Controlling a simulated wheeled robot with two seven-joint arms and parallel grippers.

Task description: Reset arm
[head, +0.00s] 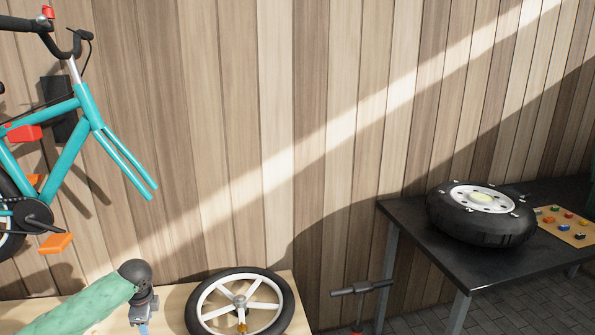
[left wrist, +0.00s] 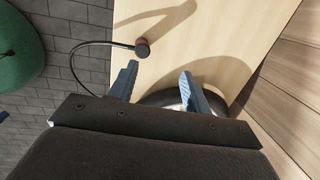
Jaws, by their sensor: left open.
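My left gripper (head: 143,328) hangs at the bottom of the head view, at the end of my green-sleeved arm. It is over the light wooden workbench (head: 283,287), just left of a bicycle wheel (head: 205,305). In the left wrist view the two blue-grey fingers of the left gripper (left wrist: 158,86) are spread apart with nothing between them. Part of the dark wheel rim (left wrist: 158,98) shows behind the fingers. My right gripper is in neither view.
A teal bicycle frame (head: 90,112) without a front wheel is by the wall at left. A car wheel (head: 480,215) and a board of coloured pieces (head: 567,226) rest on a black table (head: 430,244). A black hose with a round end (left wrist: 142,47) lies near the left fingers.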

